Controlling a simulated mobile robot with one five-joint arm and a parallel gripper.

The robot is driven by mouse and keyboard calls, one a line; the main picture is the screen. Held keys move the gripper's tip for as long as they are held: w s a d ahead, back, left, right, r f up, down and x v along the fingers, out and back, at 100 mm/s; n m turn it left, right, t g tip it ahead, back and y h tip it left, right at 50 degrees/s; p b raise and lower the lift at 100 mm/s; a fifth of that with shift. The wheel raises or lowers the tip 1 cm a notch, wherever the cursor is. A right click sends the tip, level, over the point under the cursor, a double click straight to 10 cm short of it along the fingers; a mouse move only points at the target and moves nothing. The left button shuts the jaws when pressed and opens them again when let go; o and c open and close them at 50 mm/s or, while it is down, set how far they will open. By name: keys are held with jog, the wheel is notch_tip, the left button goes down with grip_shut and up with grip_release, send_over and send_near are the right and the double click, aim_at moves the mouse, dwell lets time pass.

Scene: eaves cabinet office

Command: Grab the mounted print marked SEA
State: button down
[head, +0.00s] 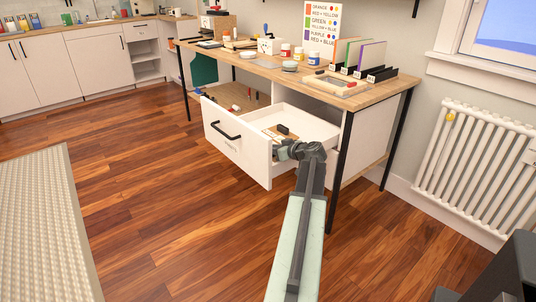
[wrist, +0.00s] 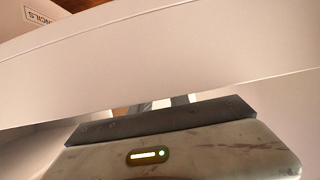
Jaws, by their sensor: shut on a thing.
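I cannot read the word SEA anywhere, so I cannot pick out the print marked with it. Three thin boards stand on edge on the desk in the head view: orange (head: 342,52), green (head: 352,56) and purple (head: 370,56). My gripper (head: 284,152) is low at the right end of the open white drawer (head: 236,140). In the wrist view its dark jaw (wrist: 165,122) lies close below a broad white panel (wrist: 160,65). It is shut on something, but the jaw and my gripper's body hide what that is.
The drawer holds a small black thing (head: 283,129) and a flat tan piece. The desk top (head: 262,70) above carries jars, a framed tray (head: 337,85) and a colour chart (head: 322,30). A radiator (head: 475,165) is at right. The wooden floor (head: 150,210) is open at left.

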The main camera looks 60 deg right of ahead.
notch_tip(320, 180, up, 10)
jog(key=p, duration=1)
